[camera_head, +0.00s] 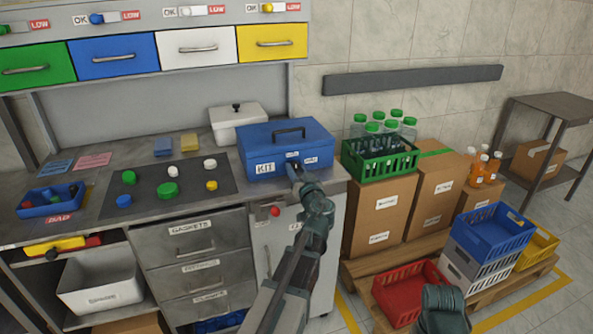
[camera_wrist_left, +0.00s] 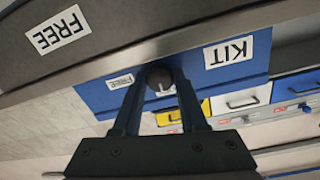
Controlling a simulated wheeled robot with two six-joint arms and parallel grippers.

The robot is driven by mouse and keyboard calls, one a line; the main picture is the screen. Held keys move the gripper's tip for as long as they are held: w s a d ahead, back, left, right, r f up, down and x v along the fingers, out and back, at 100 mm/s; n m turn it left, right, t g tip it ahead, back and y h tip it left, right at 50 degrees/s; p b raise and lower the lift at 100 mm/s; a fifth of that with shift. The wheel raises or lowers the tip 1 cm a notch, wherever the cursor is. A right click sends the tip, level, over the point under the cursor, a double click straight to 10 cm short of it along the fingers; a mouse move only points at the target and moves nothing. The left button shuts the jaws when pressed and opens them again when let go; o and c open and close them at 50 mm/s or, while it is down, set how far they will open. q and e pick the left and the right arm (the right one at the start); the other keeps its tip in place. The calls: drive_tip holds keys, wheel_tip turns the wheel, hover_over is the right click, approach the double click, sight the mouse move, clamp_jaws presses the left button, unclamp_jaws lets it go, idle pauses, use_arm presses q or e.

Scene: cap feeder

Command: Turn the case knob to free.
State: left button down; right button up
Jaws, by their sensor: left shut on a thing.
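The blue case (camera_head: 270,150) with a dark top handle and a KIT label stands shut on the right end of the workbench; it also shows upside down in the left wrist view (camera_wrist_left: 205,50). Its dark round knob (camera_wrist_left: 160,76) sits on the front face between the KIT label and a small FREE label (camera_wrist_left: 120,82). My left gripper (camera_head: 292,168) is at the case front, its two fingers (camera_wrist_left: 160,88) shut on the knob's sides. A light mark shows on the knob; its exact setting is hard to read.
The grey bench edge (camera_wrist_left: 110,60) runs close by the gripper in the wrist view. A white lidded box (camera_head: 238,122) stands behind the case. A green bottle crate (camera_head: 380,168) on cartons stands to the right. A dark mat (camera_head: 145,205) with caps lies left.

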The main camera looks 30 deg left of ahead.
use_arm(q)
drive_tip(key=m, duration=0.8)
drive_tip(key=shift+m+p, duration=0.3)
drive_tip(key=shift+p, duration=0.05)
drive_tip(key=m, duration=0.4)
drive_tip(key=shift+d+g, duration=0.1)
drive_tip(key=shift+g, duration=0.2)
drive_tip(key=shift+m, duration=2)
drive_tip(key=shift+c, duration=2.2)
unclamp_jaws()
